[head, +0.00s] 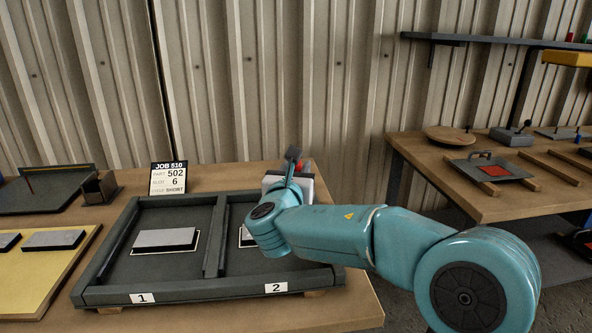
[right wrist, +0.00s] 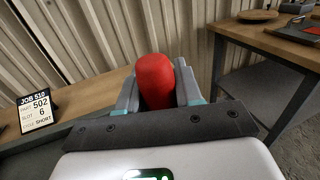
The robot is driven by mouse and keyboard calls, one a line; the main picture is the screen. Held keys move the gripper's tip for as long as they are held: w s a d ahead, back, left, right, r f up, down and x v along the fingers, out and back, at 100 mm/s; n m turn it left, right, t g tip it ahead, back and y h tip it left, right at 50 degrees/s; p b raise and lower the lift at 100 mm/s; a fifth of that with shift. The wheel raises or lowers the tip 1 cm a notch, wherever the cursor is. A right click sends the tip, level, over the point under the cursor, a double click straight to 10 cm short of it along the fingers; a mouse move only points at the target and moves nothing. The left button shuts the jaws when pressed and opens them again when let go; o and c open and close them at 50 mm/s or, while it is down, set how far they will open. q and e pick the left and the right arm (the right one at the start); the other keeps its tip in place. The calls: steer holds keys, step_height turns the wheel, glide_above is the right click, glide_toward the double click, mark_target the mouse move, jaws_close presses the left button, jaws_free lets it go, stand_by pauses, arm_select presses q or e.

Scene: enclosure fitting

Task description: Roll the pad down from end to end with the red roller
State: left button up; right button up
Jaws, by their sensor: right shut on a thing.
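My right gripper (head: 292,172) is over the far side of compartment 2, beyond my wrist. In the right wrist view, its two fingers (right wrist: 158,92) are shut on the red roller (right wrist: 155,75), which stands out between them. Only a small bit of red shows in the head view. A grey pad (head: 165,238) lies flat inside a white outline in compartment 1 of the dark tray (head: 190,292). Another grey pad (head: 246,240) in compartment 2 is mostly hidden by my right arm. I cannot tell whether the roller touches anything. My left gripper is not in view.
A sign (head: 168,179) reads JOB 510, part 502, slot 6, SHORT. More pads (head: 54,240) lie on a yellow board (head: 50,285) at left. A dark block (head: 100,188) stands behind it. A second bench (head: 480,205) with tools is at right, across a gap.

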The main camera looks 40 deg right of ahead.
steer(key=shift+f+b, duration=0.6)
steer(key=shift+f, duration=0.05)
stand_by(0.3)
steer(key=shift+w+a+p, duration=0.2)
steer(key=shift+w+a, duration=0.2)
steer(key=shift+a, duration=0.25)
steer(key=shift+w+a+p, duration=0.2)
steer(key=shift+w+a, duration=0.2)
steer(key=shift+a, duration=0.25)
steer(key=w+a+p, duration=0.2)
steer(key=w+a, duration=0.2)
steer(key=a, duration=0.3)
steer(key=shift+w+p, duration=0.15)
steer(key=shift+p, duration=0.2)
stand_by(0.3)
stand_by(0.4)
